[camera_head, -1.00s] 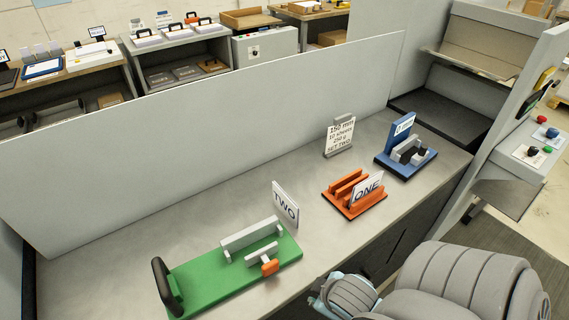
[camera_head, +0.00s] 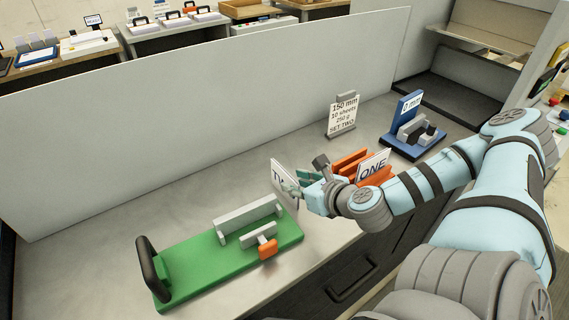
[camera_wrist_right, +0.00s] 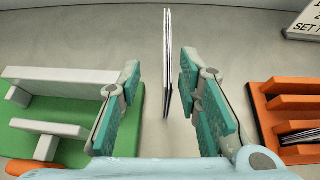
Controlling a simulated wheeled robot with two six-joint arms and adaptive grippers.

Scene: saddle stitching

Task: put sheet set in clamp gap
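A white sheet set marked TWO (camera_head: 279,173) stands upright on the grey table. In the right wrist view it appears edge-on as a thin upright stack (camera_wrist_right: 167,50). My right gripper (camera_head: 299,184) is open around it; in the wrist view the green-padded fingers (camera_wrist_right: 160,78) lie on either side, with a gap on both sides. A green clamp base (camera_head: 190,264) stands to its left, with two pale bars (camera_head: 247,216) and an orange knob (camera_head: 268,249); the clamp gap between the bars is clear. My left gripper is not in view.
An orange rack (camera_head: 350,160) holds a sheet set marked ONE (camera_head: 373,167), just right of my right gripper. A sign (camera_head: 343,114) reads 150 mm, 10 sheets, 250 g, SET TWO. A blue device (camera_head: 405,140) shows 0 mm. A grey partition (camera_head: 200,110) bounds the back.

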